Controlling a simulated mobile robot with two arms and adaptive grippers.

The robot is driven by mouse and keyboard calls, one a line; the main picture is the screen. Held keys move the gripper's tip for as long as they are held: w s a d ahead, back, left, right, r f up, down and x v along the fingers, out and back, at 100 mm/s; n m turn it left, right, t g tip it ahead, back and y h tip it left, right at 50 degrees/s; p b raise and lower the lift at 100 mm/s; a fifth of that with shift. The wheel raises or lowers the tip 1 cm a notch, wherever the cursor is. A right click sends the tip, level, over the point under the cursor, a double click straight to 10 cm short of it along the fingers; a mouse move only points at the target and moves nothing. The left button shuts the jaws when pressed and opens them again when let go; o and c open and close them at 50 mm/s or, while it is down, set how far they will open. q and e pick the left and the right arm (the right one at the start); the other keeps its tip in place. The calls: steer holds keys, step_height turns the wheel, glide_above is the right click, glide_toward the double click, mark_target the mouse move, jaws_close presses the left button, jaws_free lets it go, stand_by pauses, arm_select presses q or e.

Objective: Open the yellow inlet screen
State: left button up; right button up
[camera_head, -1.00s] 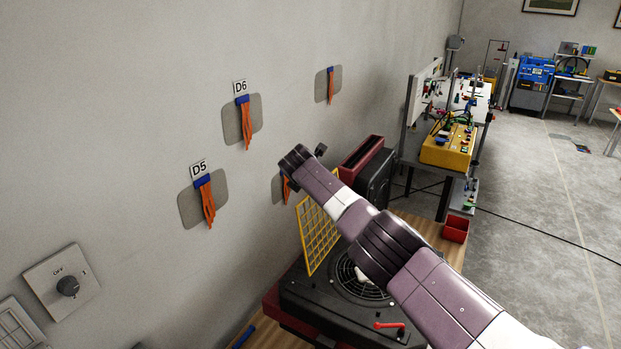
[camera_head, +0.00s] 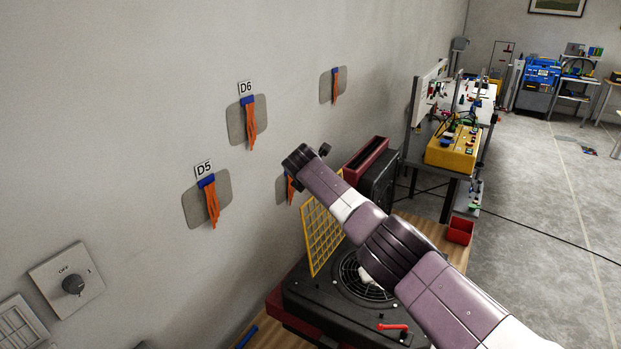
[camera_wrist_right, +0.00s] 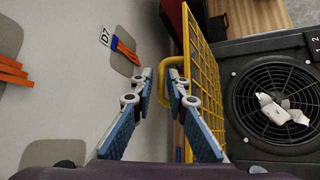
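The yellow inlet screen (camera_head: 324,236) is a grid panel standing upright on edge beside the round fan opening (camera_head: 366,276) of the black unit (camera_head: 300,300). The opening is uncovered. In the right wrist view the screen (camera_wrist_right: 206,75) runs up the middle, left of the fan (camera_wrist_right: 280,85). In the head view my right arm hides this gripper. My left gripper is not in view.
Crumpled white pieces (camera_wrist_right: 283,112) lie on the fan grille. A red lever (camera_head: 393,327) is on the unit's front. The wall, with orange-ribboned plates (camera_head: 211,200), is close on the left. A dark red and black box (camera_head: 370,165) stands behind.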

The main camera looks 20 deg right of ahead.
steer(key=v, duration=1.1)
steer(key=shift+s+r, duration=0.2)
steer(key=shift+f, duration=0.1)
